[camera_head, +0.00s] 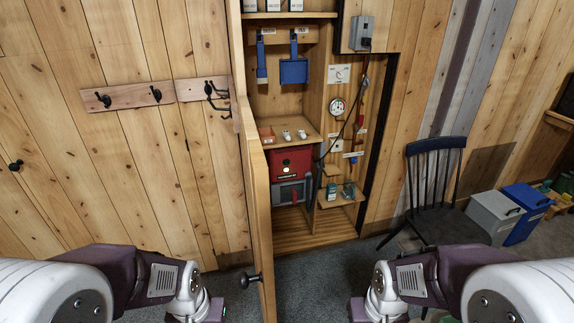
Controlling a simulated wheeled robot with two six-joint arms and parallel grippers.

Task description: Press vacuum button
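A red and grey vacuum unit (290,165) stands in the lower part of an open wooden cabinet. Its upper half is red and its lower half is grey. A small bright round spot (286,169), which looks like the button, shows on its red front. My two arms come in from the lower left and lower right corners, well in front of the cabinet. Their wrists bend down at the bottom edge, and the fingers of both grippers are out of the picture. Nothing of mine touches the vacuum.
The open cabinet door (258,200), with a dark knob (250,280), juts forward left of the vacuum. Small shelves (340,199) stand right of it. A dark chair (436,190) and bins (526,212) are at the right. Grey floor (320,270) lies clear before the cabinet.

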